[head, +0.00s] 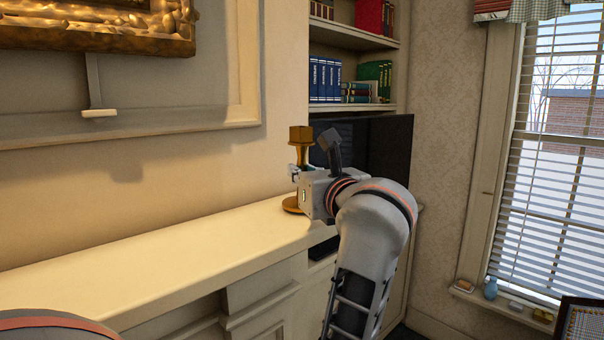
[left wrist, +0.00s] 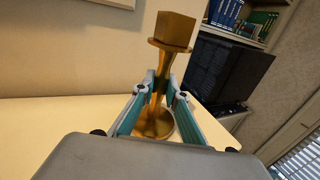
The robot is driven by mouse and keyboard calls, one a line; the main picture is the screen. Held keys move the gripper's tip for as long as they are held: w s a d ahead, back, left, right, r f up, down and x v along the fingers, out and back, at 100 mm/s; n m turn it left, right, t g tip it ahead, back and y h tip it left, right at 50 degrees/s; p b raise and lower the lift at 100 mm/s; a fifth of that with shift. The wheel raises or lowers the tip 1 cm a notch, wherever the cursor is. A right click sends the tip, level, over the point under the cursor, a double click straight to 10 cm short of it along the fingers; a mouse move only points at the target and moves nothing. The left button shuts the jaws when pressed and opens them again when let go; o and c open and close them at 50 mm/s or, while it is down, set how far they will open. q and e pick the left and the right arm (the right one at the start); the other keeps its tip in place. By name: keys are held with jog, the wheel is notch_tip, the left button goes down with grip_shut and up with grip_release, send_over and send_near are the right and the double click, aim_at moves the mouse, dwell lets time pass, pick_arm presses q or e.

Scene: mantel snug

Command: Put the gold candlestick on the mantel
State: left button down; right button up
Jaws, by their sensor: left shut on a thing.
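The gold candlestick (head: 301,138) stands upright at the right end of the cream mantel (head: 150,255). Its round base (head: 291,205) is over the mantel top; I cannot tell for sure whether it touches. My left gripper (head: 294,174) is shut on its stem. In the left wrist view the candlestick (left wrist: 172,32) rises between the fingers of the left gripper (left wrist: 158,95), with its wide base (left wrist: 153,124) below them against the mantel (left wrist: 55,115). The left wrist hides part of the candlestick in the head view. My right gripper is not in view.
A gold-framed picture (head: 100,38) hangs above the mantel. Right of the mantel are a black screen (head: 390,150) and shelves with blue books (head: 325,80). A window with blinds (head: 560,150) is at far right. The mantel top left of the candlestick is clear.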

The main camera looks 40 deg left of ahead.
pick_arm(q)
jog(key=shift+f, duration=0.25)
jog(key=shift+f, duration=0.15)
jog(key=c, duration=2)
grip_release()
